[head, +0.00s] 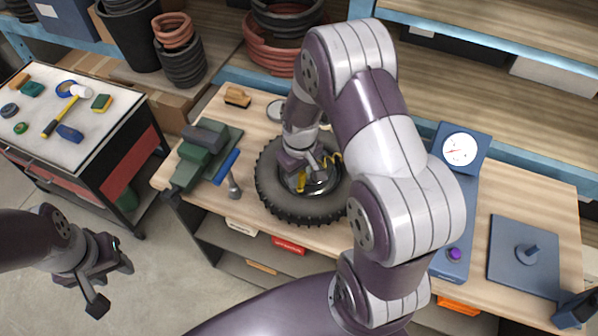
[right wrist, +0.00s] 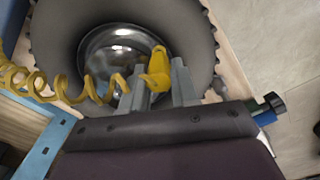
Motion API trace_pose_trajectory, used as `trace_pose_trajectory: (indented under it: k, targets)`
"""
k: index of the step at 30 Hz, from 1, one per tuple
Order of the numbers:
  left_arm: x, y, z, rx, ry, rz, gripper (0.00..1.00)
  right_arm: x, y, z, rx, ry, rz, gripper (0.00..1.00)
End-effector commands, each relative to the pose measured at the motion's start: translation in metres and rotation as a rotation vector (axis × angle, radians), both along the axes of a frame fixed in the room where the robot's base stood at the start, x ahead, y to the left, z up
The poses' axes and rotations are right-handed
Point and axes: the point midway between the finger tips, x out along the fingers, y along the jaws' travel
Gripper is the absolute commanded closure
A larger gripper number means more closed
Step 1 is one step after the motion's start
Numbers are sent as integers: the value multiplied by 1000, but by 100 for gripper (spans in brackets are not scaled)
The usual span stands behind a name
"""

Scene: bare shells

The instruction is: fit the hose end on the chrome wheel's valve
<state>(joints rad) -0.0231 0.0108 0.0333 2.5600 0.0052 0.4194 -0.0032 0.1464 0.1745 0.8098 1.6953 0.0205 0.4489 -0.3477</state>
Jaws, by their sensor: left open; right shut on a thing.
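The black-tyred wheel (head: 275,200) lies flat on the workbench, with a shiny chrome hub (head: 323,187). The wheel's tyre (right wrist: 60,40) and chrome hub (right wrist: 115,45) also show in the right wrist view. My right gripper (head: 303,180) is shut on the yellow hose end (right wrist: 158,62) over the hub. A coiled yellow hose (right wrist: 45,85) runs from it to the left. The valve cannot be made out, and I cannot tell whether the hose end touches it. My left gripper (head: 112,275) is open and empty, over the floor left of the bench.
The blue gauge stand (head: 459,205) stands right of the wheel, with a blue-grey plate (head: 523,257) beyond it. A tool cart (head: 110,125) stands further left. My right arm hides part of the bench.

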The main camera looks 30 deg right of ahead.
Motion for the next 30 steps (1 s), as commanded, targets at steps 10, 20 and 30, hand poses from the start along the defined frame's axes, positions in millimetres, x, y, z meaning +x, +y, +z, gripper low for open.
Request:
trace_pose_trajectory:
  k: [10,20,30]
  targets:
    - [0,0,-2,0,0,0,57,0,0,-4,0,0,0,100]
    - [0,0,-2,0,0,0,57,0,0,-4,0,0,0,42]
    - [0,0,-2,0,0,0,57,0,0,-4,0,0,0,10]
